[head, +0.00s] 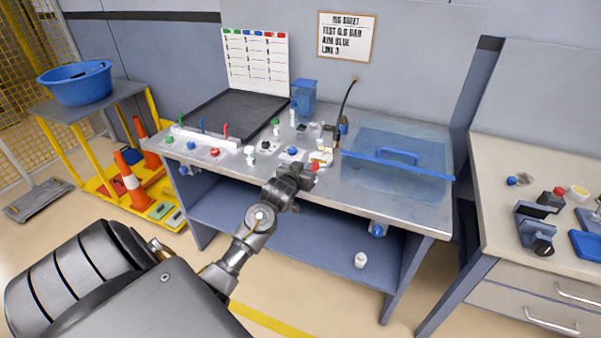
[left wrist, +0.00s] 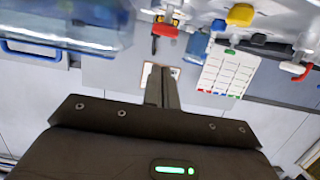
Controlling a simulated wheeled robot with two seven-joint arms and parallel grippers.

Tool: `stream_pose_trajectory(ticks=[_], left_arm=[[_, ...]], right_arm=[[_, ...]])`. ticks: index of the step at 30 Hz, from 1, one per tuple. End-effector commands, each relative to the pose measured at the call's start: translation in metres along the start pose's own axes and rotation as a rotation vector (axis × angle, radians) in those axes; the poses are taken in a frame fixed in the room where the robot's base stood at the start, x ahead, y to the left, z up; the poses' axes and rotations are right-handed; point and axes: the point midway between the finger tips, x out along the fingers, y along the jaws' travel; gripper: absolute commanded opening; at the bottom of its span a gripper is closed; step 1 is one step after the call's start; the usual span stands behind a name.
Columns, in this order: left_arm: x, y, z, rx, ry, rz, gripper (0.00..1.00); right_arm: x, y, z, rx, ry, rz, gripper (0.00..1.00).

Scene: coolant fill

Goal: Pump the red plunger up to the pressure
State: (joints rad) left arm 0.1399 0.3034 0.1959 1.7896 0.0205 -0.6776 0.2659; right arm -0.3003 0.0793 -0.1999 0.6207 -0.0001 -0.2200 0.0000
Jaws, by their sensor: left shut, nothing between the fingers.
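The red plunger (head: 315,167) shows as a small red knob near the front of the steel bench, partly beside my left gripper. In the left wrist view a red handle (left wrist: 166,30), likely the same plunger, lies beyond the fingertips with a gap in the picture. My left gripper (head: 303,180) is shut and empty, over the bench's front edge, just left of the red knob. Its closed fingers also show in the left wrist view (left wrist: 162,75). Whether it touches the plunger cannot be told. The rig sheet (head: 346,37) on the wall reads test 0.6 bar, aim blue, line 3. My right gripper is not in view.
A clear blue-lidded tank (head: 397,165) stands right of the plunger. Red, blue and green valves (head: 215,152) line the bench's left front. A black hose (head: 344,100) rises behind. A black tray (head: 235,112) lies at the back left. A second table (head: 500,160) stands at right.

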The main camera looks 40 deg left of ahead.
Motion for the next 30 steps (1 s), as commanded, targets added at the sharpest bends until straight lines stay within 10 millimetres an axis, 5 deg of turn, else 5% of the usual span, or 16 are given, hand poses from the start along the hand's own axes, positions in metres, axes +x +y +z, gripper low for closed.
stream_pose_trajectory(ticks=[9,30], left_arm=[[-0.037,0.000,0.000,0.000,0.001,0.000,0.00],[-0.040,-0.001,-0.001,0.000,0.001,-0.001,0.00]], right_arm=[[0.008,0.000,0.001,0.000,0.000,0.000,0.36],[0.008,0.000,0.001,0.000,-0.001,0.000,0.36]])
